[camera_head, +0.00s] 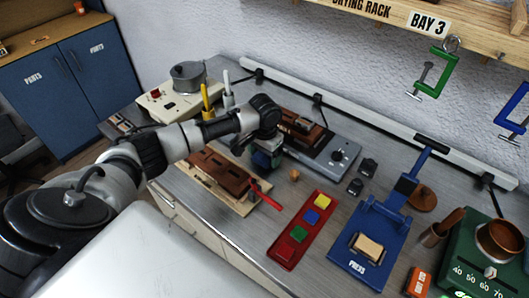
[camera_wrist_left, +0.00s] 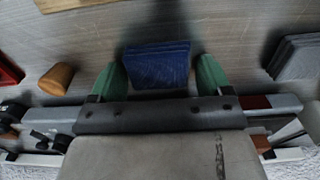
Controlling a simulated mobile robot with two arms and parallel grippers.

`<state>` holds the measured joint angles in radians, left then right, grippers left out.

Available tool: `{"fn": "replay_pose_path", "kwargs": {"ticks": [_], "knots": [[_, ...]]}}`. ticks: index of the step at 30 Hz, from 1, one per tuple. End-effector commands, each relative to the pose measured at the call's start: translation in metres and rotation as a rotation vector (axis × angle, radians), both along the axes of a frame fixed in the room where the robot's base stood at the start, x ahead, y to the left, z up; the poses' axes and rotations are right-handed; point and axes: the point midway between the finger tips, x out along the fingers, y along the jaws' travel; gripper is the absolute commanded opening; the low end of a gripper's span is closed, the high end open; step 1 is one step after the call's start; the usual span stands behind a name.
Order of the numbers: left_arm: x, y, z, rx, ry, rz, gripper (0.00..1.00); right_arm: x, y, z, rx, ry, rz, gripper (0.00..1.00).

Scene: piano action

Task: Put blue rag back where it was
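The blue rag (camera_wrist_left: 157,65) is a folded, layered block in the left wrist view. It sits between the two green fingers of my left gripper (camera_wrist_left: 162,78), which are wide apart. The rag fills most of the gap, and I cannot tell whether both fingers press on it. In the head view my left gripper (camera_head: 264,158) is low over the workbench, beside the wooden block with red-brown parts. The wrist and arm hide most of the rag there. My right gripper is not in view.
A small wooden knob (camera_head: 294,174) and a red tray (camera_head: 303,231) with coloured blocks lie to the right of the gripper. A grey stack (camera_wrist_left: 297,58) shows in the wrist view. A grey device (camera_head: 331,154) stands behind, and a blue press (camera_head: 368,243) further right.

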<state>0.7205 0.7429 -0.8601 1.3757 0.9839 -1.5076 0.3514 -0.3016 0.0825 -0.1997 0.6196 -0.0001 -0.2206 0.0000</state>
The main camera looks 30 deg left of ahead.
Motion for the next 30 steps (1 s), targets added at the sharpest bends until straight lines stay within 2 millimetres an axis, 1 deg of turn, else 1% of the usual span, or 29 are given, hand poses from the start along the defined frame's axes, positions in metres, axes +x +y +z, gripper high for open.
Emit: {"fn": "replay_pose_path", "kwargs": {"ticks": [1, 2, 10, 14, 17, 24, 27, 30], "knots": [[0.0, 0.0, 0.0, 0.0, 0.0, 0.0, 0.86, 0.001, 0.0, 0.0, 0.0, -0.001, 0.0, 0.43], [0.0, 0.0, 0.0, 0.0, 0.0, 0.0, 0.9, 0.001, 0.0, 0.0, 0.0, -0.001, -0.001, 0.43], [0.0, 0.0, 0.001, 0.0, -0.001, 0.0, 0.9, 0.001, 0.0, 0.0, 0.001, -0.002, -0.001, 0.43], [0.001, 0.001, 0.011, 0.0, -0.003, 0.001, 0.9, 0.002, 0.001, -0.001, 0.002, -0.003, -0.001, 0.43], [0.001, 0.001, 0.027, 0.0, -0.004, 0.0, 0.9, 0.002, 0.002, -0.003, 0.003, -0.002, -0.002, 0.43], [0.001, 0.0, 0.08, 0.0, -0.005, 0.0, 0.9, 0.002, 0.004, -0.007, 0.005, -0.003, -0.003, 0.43], [0.001, 0.0, 0.098, -0.001, -0.004, 0.0, 0.9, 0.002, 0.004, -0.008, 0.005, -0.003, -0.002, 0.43], [0.001, 0.0, 0.112, -0.001, -0.003, 0.001, 0.9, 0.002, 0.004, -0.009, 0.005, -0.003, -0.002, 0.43]]}}
